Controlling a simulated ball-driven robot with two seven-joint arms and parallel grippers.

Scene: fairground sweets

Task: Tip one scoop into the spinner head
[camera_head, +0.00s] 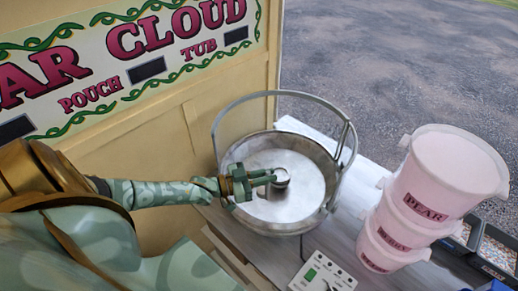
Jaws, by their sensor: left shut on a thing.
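My left gripper (266,180) reaches in from the left over the wide metal pan (298,212) of the floss machine. It is shut on the scoop, whose handle is mostly hidden by the fingers. A small round grey metal piece (281,177) shows just beyond the fingertips, near the pan's middle. I cannot tell whether this is the scoop's bowl, the spinner head, or one over the other. No sugar can be made out in it. My right gripper is not in view.
A metal hoop (244,97) arches over the pan. A control box (322,275) sits in front of it. Stacked pink tubs (440,172), one labelled PEAR, stand at the right, with dark crates (497,250) beyond. A sign board (130,60) stands behind my arm at the left.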

